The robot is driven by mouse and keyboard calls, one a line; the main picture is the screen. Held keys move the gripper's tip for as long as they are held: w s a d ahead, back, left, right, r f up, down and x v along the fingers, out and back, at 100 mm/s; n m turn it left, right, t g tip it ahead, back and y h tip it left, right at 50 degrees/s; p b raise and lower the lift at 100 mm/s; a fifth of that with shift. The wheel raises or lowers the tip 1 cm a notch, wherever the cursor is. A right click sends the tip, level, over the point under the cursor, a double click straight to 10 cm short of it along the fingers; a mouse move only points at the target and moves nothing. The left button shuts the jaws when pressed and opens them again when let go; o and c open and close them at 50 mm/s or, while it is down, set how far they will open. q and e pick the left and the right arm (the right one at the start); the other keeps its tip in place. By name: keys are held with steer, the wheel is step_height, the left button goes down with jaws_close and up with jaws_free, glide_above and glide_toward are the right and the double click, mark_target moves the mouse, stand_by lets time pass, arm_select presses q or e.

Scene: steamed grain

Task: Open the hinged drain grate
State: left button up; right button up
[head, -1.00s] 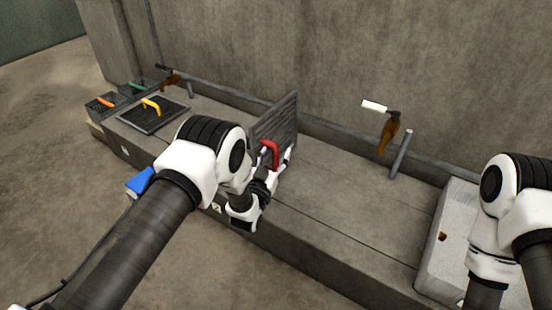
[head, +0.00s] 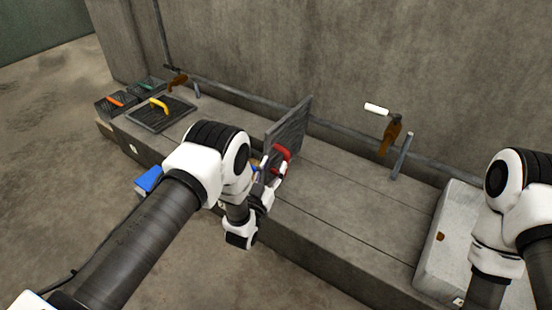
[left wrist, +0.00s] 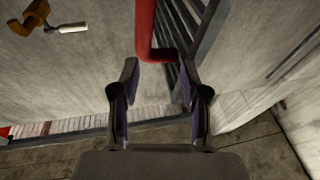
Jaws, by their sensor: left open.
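The grate (head: 290,128) is a dark slatted panel standing raised, roughly upright, on the concrete ledge in the head view. My left gripper (head: 274,167) is at the panel's lower near edge, beside the handle. In the left wrist view the left gripper (left wrist: 157,77) has its fingers apart. The red handle (left wrist: 148,35) lies just beyond the fingertips, and the grate's bars (left wrist: 190,30) show behind. Whether the fingers touch the handle or panel is unclear. My right gripper is hidden.
A flat dark panel with a yellow handle (head: 159,106) lies at the left. Small bins (head: 116,105) stand behind it. A blue object (head: 148,180) is by the ledge front. Taps (head: 390,135) and a pipe line the wall. A pale sink block (head: 440,250) is at the right.

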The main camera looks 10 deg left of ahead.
arm_select(q)
steer(key=shift+f+p+v, duration=0.15)
steer(key=shift+v, duration=0.65)
steer(key=shift+f+p+v, duration=0.15)
steer(key=shift+v, duration=0.65)
steer(key=shift+w, duration=0.1)
